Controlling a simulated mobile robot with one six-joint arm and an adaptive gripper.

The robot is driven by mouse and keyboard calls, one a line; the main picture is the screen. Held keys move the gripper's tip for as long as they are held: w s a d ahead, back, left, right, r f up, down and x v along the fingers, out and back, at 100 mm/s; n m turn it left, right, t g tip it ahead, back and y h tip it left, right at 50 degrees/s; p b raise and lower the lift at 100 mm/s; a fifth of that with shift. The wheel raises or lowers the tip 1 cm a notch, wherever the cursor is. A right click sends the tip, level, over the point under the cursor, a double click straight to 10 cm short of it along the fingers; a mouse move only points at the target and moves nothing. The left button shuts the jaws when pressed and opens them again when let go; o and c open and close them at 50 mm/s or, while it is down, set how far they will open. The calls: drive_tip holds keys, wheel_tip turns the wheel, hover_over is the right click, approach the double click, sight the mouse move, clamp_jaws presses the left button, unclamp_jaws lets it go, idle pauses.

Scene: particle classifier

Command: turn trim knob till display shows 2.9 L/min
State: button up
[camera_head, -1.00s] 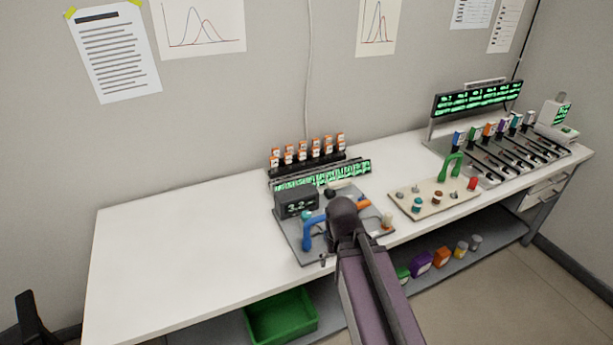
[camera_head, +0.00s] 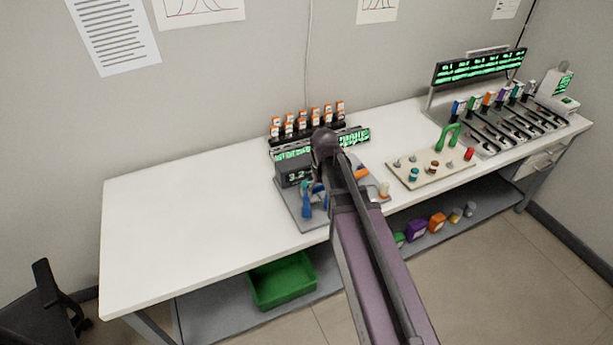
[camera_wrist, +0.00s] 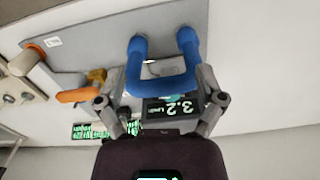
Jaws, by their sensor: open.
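The dark display box (camera_head: 295,174) stands on a grey base plate (camera_head: 292,211) and reads about 3.2; its text shows upside down in the wrist view (camera_wrist: 170,109) as 3.2 L/min. A blue U-shaped handle (camera_head: 306,203) stands on the plate in front of the box. In the wrist view the blue handle (camera_wrist: 160,86) shows between the spread fingers of my gripper (camera_wrist: 163,76), with no clear grip on it. A small teal patch shows between handle and display; I cannot tell whether it is the trim knob. My arm hides part of the plate in the head view.
Orange-capped vials (camera_head: 308,120) stand behind the display. To the right are a beige board (camera_head: 432,170) with knobs and a green handle (camera_head: 447,137), and a rack of slides (camera_head: 503,117). The left of the white table (camera_head: 180,220) is clear. A green bin (camera_head: 283,281) sits below.

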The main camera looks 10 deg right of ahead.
wheel_tip(320, 180, up, 6)
drive_tip(key=n+p, duration=0.2)
drive_tip(key=p, duration=0.3)
hover_over(306, 182)
drive_tip(key=shift+f, duration=0.1)
drive_tip(key=shift+f+b, duration=0.15)
drive_tip(key=shift+b, duration=0.2)
wheel_tip(306, 182, down, 14)
drive_tip(key=b, duration=1.3)
drive_tip(key=shift+r+b, duration=0.2)
drive_tip(key=shift+b, duration=0.1)
drive_tip(key=c, duration=1.2)
